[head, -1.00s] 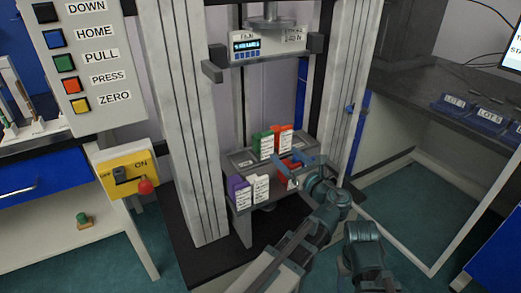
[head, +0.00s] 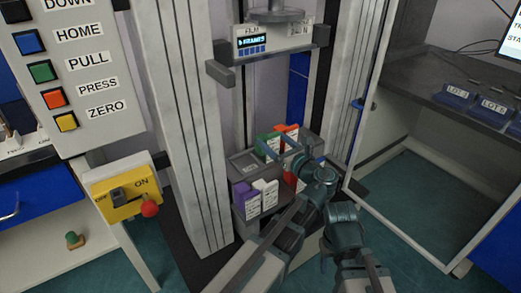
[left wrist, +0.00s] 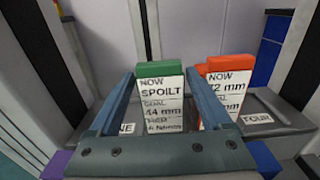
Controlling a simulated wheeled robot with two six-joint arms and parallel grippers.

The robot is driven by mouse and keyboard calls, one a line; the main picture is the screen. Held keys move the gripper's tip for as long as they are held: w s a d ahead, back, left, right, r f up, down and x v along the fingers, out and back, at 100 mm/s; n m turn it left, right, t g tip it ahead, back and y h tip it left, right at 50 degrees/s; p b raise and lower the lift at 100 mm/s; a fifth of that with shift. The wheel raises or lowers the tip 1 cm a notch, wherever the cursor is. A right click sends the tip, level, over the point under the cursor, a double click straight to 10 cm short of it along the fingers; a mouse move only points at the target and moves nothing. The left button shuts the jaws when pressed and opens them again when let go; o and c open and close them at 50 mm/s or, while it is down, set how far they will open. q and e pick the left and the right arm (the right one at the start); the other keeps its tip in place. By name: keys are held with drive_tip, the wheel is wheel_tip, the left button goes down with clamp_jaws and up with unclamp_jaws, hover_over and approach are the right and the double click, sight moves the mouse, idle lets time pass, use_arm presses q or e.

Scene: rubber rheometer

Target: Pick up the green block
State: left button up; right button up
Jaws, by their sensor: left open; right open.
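The green block (head: 266,144) stands upright in the grey rack on the machine, beside an orange-red block (head: 291,131). In the left wrist view the green block (left wrist: 160,100) has a green top and a white label reading "SPOILT". My left gripper (head: 283,147) is open at the rack. Its two fingers (left wrist: 160,98) appear on either side of the green block, with a gap on each side. How far they reach along the block is unclear. A right-hand arm part of mine shows at lower right, but its fingertips cannot be made out.
The orange-red block (left wrist: 231,95) is close to the right finger. Purple (head: 243,194) and white (head: 265,192) blocks stand at the rack's front; a red one is partly hidden by my arm. The machine's crosshead (head: 270,55) is above, a post (head: 185,130) left.

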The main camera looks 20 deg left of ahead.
use_arm(q)
drive_tip(key=shift+w+a, duration=0.2)
drive_tip(key=shift+d, duration=0.1)
use_arm(e)
drive_tip(key=shift+a, duration=0.15)
use_arm(q)
clamp_jaws()
drive_tip(key=shift+r, duration=0.15)
use_arm(e)
drive_tip(key=shift+r, duration=0.1)
